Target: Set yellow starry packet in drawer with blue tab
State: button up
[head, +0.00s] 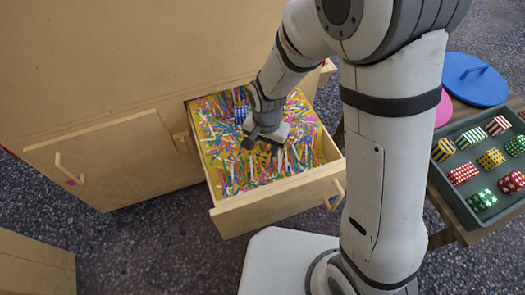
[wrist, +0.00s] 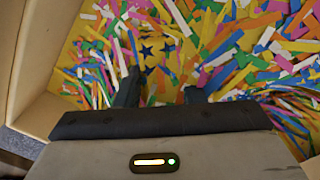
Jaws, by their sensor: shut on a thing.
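The yellow packet with dark blue stars (wrist: 152,55) shows in the wrist view between my fingertips, low among loose paper strips that partly cover it. My gripper (wrist: 162,92) is shut on it. In the head view my gripper (head: 262,143) points down inside the pulled-out wooden drawer (head: 275,200), and the packet is not distinguishable there. The drawer is filled with coloured strips. A small blue tab (head: 328,203) shows by the handle on the drawer's front.
A blue and white chequered thing (head: 239,96) lies at the drawer's back. A grey tray (head: 453,190) of patterned packets stands at right, near a blue lid (head: 475,78).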

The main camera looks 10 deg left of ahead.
jog(key=shift+f+b, duration=0.3)
jog(key=shift+f, duration=0.95)
jog(key=shift+f, duration=0.2)
jog(key=o, duration=1.2)
jog(key=shift+o, duration=0.2)
